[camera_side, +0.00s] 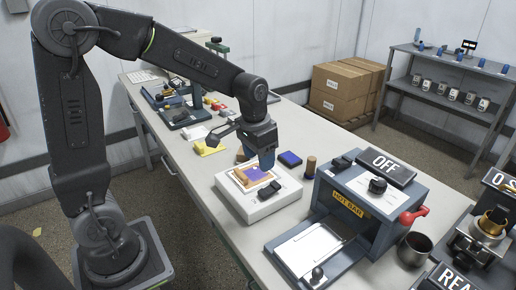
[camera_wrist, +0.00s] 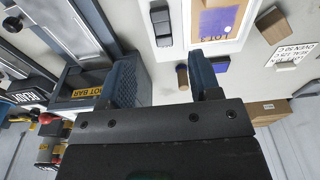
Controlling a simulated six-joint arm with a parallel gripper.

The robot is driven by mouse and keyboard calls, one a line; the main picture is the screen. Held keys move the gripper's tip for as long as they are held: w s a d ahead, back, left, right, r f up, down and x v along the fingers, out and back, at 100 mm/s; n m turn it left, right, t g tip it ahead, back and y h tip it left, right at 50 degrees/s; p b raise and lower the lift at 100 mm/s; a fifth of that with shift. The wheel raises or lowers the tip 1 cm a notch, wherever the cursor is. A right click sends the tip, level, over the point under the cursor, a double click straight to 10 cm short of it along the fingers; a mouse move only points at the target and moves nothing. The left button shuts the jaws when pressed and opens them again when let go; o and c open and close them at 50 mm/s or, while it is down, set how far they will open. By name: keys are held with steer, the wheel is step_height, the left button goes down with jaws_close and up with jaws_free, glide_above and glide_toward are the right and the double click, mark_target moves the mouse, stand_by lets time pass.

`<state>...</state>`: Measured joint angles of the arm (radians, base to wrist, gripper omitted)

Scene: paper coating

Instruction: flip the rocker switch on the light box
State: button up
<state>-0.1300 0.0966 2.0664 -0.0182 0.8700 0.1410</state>
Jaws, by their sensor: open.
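The light box (camera_side: 258,209) is a low white box on the table in the side view, with a purple and tan sheet (camera_side: 247,176) on its top. Its black rocker switch (camera_side: 269,189) is at the near right part of the top; which way it is tilted I cannot tell. In the wrist view the switch (camera_wrist: 161,22) shows at the top centre, beside the purple sheet (camera_wrist: 216,22). My gripper (camera_side: 264,162) is above the far edge of the box, apart from the switch. In the wrist view my gripper (camera_wrist: 163,80) has its two blue fingers wide apart with nothing between them.
A blue-grey hot bar machine (camera_side: 347,208) with an OFF sign and a red lever stands right of the box. A wooden cylinder (camera_side: 310,167) and a dark blue pad (camera_side: 290,159) stand behind the box. A metal cup (camera_side: 414,249) is further right.

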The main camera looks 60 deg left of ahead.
step_height(320, 180, up, 2)
steer(key=shift+s+r, duration=0.15)
steer(key=shift+r, duration=0.05)
steer(key=s+d+r+t, duration=0.2)
steer(key=s+r, duration=0.1)
steer(key=s, duration=0.5)
steer(key=s+d+r+t, duration=0.2)
steer(key=s, duration=0.5)
steer(key=shift+s+d+r, duration=0.25)
steer(key=shift+s+r, duration=0.1)
steer(key=shift+r, duration=0.05)
